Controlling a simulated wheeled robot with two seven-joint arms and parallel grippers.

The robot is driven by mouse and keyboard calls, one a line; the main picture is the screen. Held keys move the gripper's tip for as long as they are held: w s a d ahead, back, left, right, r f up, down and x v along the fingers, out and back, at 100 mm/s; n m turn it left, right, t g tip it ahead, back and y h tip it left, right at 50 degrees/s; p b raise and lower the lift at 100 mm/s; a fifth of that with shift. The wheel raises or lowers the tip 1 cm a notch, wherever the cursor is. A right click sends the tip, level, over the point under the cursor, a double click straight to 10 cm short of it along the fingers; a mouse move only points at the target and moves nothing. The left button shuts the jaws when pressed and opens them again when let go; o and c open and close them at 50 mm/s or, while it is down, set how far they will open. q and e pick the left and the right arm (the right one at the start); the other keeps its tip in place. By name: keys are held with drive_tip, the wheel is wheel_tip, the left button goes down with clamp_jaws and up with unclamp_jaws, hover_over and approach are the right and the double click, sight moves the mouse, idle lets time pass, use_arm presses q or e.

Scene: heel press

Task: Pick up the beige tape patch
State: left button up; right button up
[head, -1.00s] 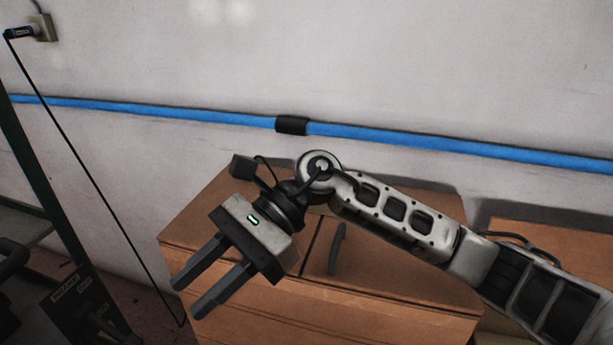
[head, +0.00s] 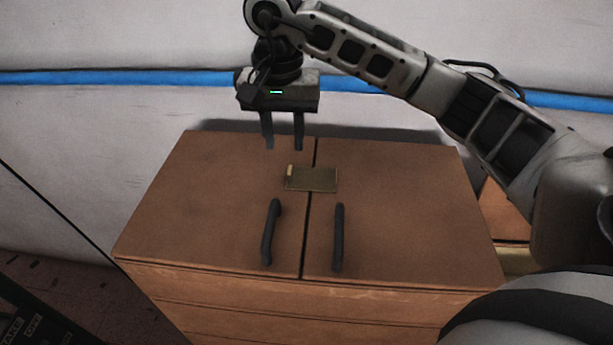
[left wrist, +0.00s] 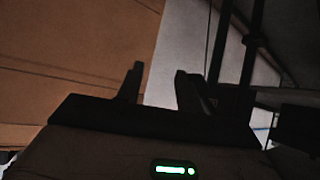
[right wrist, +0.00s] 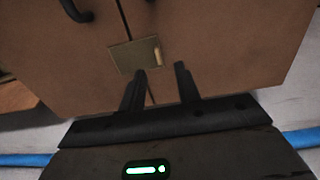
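A flat olive-beige tape patch (head: 312,179) with a paler strip at its left end lies across the seam on top of the brown cabinet (head: 215,200). It also shows in the right wrist view (right wrist: 135,56), just beyond the fingertips. My right gripper (head: 284,146) is open and empty, pointing down above the cabinet's back part, behind the patch and apart from it. My left gripper (left wrist: 158,75) shows only in the left wrist view, open and empty, with brown cabinet drawers to its left.
Two dark handles (head: 270,232) stand up from the cabinet top in front of the patch. A blue pipe (head: 120,78) runs along the wall behind. The cabinet top around the patch is otherwise clear.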

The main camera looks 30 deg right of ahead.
sight(289, 169)
drive_tip(key=shift+d+f+p, duration=0.15)
drive_tip(key=shift+f+p, duration=0.25)
drive_tip(key=shift+f, duration=1.35)
drive_tip(key=shift+d+f+p, duration=0.15)
drive_tip(key=shift+f+p, duration=0.2)
drive_tip(key=shift+f, duration=1.35)
clamp_jaws()
